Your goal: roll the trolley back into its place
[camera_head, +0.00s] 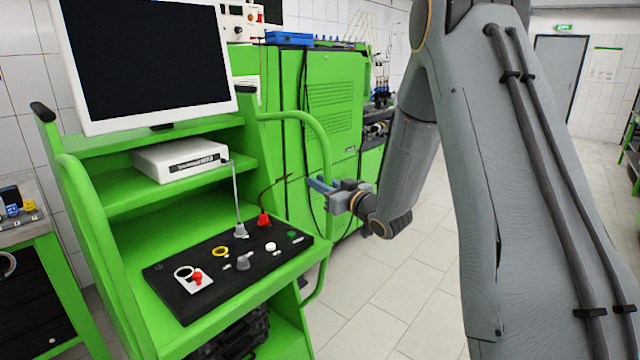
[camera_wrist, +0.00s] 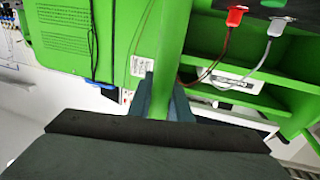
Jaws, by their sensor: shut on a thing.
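The trolley (camera_head: 165,225) is a green cart at the left of the head view, standing upright on the tiled floor. It carries a monitor (camera_head: 150,55), a white box (camera_head: 180,158) and a black control panel (camera_head: 235,265). A curved green tube handle (camera_head: 319,140) is on its right side. My gripper (camera_head: 325,187) is at this handle. In the wrist view my gripper (camera_wrist: 165,100) is shut on the green tube (camera_wrist: 173,45), which runs between its two fingers. The trolley's wheels are out of view.
A tall green cabinet (camera_head: 320,95) stands behind the trolley. A green-framed table (camera_head: 65,285) is close at the trolley's left. Tiled floor (camera_head: 400,290) is clear at the right of the trolley. A grey door (camera_head: 560,75) is far back at the right.

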